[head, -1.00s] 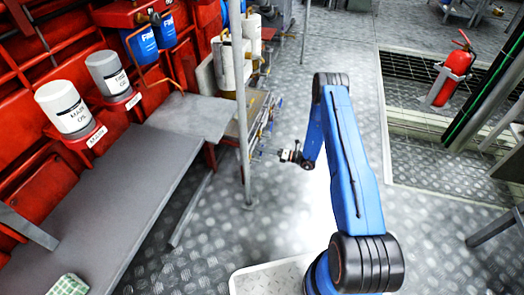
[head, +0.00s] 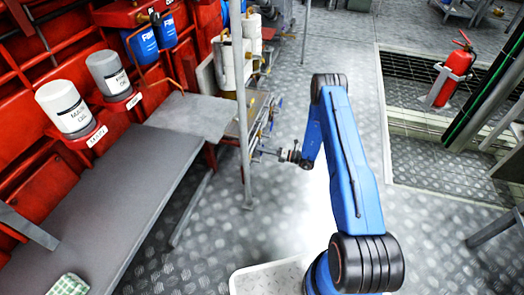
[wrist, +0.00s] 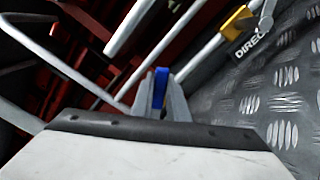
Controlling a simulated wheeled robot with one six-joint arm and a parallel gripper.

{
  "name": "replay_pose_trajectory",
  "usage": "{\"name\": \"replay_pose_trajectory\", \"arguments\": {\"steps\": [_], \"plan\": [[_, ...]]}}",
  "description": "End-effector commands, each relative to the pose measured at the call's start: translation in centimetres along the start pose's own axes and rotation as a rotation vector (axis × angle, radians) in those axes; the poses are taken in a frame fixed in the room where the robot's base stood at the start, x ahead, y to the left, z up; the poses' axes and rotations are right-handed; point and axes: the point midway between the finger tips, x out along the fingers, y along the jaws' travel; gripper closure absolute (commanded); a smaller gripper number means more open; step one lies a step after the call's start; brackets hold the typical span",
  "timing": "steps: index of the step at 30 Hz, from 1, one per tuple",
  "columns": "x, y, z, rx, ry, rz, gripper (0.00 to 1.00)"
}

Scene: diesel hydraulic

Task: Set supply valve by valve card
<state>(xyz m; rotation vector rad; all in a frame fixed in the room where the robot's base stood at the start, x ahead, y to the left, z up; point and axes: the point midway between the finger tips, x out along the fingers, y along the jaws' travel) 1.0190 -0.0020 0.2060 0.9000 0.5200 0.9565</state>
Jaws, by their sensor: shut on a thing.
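My gripper (head: 264,151) reaches left to the pipe rack with its row of valves (head: 262,118), near the grey post. In the wrist view my gripper (wrist: 160,92) is shut on a narrow blue handle (wrist: 160,82), seen upright between the two grey fingers. The valve body under the handle is hidden by the fingers and the pale wrist housing. A yellow handle (wrist: 236,21) sits on a pipe at the upper right, above a dark label (wrist: 250,46) reading "DIREC", partly cut off. I cannot make out a valve card in either view.
A grey upright post (head: 243,110) stands close left of my gripper. A grey bench (head: 110,205) runs along the red machinery, with a checked cloth (head: 68,285) on it. A fire extinguisher (head: 455,70) stands at the right. Bare tread-plate floor lies around my arm.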

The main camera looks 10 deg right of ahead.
Motion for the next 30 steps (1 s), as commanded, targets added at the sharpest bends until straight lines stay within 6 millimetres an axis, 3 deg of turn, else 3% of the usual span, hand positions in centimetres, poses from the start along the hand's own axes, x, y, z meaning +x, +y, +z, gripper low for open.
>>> {"name": "replay_pose_trajectory", "arguments": {"steps": [18,30], "plan": [[-0.1,-3.0,-0.7,0.438,-0.001,-0.001,1.0],[-0.1,-3.8,-1.1,0.58,-0.002,-0.001,1.0]]}}
